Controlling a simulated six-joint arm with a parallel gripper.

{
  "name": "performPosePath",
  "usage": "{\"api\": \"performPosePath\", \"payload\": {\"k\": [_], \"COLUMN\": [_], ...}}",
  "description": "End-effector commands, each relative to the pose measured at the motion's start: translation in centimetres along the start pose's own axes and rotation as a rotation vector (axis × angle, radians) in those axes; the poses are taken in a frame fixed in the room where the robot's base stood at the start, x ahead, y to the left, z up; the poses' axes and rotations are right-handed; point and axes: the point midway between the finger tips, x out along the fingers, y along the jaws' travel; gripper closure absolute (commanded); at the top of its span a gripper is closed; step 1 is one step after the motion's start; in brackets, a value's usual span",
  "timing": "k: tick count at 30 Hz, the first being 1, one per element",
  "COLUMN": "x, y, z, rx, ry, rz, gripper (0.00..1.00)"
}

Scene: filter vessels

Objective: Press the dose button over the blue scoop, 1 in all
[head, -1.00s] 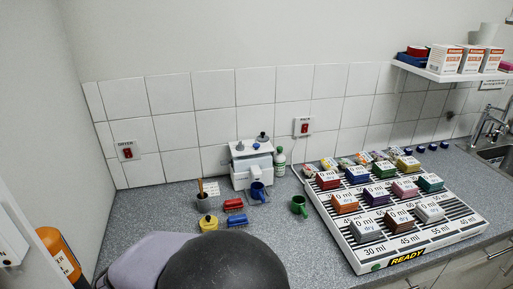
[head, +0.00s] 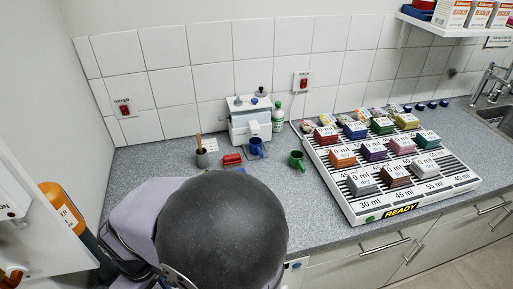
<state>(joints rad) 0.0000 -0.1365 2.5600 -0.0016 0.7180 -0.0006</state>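The white dosing machine (head: 243,127) stands at the back of the counter against the tiles. Small knobs or buttons sit on its top, one of them blue (head: 262,91). A blue mug-like vessel (head: 256,147) stands at its front right. I cannot tell which blue thing is the scoop, nor read any dose label. My gripper is not in view; only my arm's dark rounded link shows.
A green mug (head: 297,159) stands right of the machine, and a white-green bottle (head: 278,118) beside it. A sloped rack (head: 405,205) of coloured vessels, marked READY, fills the right. A pot (head: 201,158) stands left. An orange cylinder (head: 62,205) is at far left.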

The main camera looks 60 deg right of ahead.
Motion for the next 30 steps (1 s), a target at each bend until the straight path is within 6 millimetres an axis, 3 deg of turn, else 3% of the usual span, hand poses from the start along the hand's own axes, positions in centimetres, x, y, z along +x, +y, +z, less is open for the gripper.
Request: {"api": "performPosePath", "payload": {"k": [5, 7, 8, 30], "x": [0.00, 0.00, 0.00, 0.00], "y": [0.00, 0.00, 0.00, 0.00], "z": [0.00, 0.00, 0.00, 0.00], "rx": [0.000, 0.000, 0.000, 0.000], "ry": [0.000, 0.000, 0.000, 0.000], "rz": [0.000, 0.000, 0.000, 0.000], "gripper": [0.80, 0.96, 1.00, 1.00]}}
